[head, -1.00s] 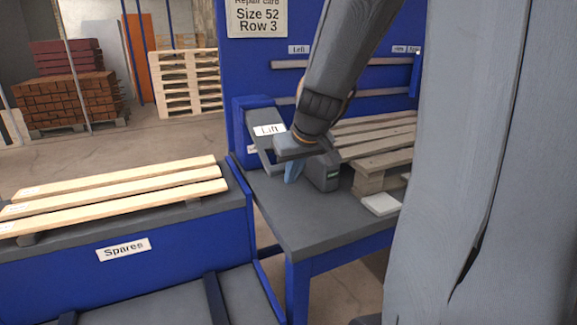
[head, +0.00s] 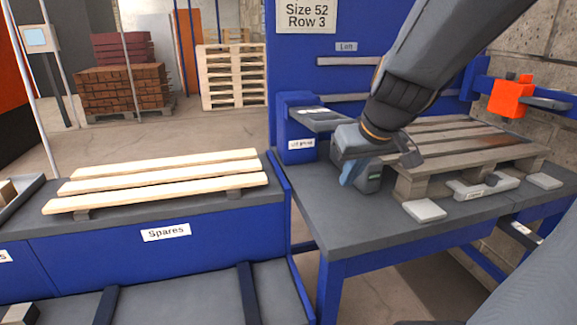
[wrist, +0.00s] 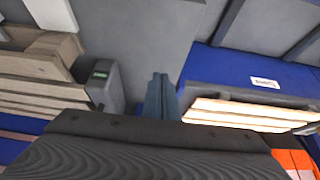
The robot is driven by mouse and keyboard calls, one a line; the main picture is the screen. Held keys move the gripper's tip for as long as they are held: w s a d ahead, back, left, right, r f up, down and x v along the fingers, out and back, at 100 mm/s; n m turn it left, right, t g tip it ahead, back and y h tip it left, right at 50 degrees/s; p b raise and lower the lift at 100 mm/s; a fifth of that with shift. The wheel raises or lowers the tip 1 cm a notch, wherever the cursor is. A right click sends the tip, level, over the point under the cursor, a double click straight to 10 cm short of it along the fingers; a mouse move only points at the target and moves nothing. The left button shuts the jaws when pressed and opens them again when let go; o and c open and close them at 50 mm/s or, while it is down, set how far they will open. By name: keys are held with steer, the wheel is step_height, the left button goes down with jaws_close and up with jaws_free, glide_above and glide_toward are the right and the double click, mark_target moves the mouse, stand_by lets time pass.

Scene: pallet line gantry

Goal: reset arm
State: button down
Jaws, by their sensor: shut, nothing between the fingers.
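My gripper (head: 347,174) is at the end of my dark arm, with its blue fingers pointing down over the left part of the grey workbench (head: 345,225). In the wrist view its fingers (wrist: 158,92) are together with nothing between them. A dark grey device (head: 371,180) stands just beside the fingers, partly hidden by the wrist; it also shows in the wrist view (wrist: 104,85). I cannot tell whether they touch. A grey lift plate (head: 328,120) lies nearly level on the blue post, behind and left of my gripper.
A worn pallet (head: 470,140) lies on the bench to the right, with pale blocks (head: 424,210) in front. New slats (head: 160,182) lie on the Spares stand (head: 100,245) at left. An orange tool (head: 511,97) hangs at right.

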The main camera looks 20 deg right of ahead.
steer(key=s+a+f+g+p, duration=0.5)
steer(key=s+a+f+p, duration=0.1)
steer(key=s+a, duration=0.5)
steer(key=shift+s+a+f+n+g+p, duration=0.2)
steer(key=shift+a+n+g+p, duration=0.2)
steer(key=shift+a+p, duration=0.45)
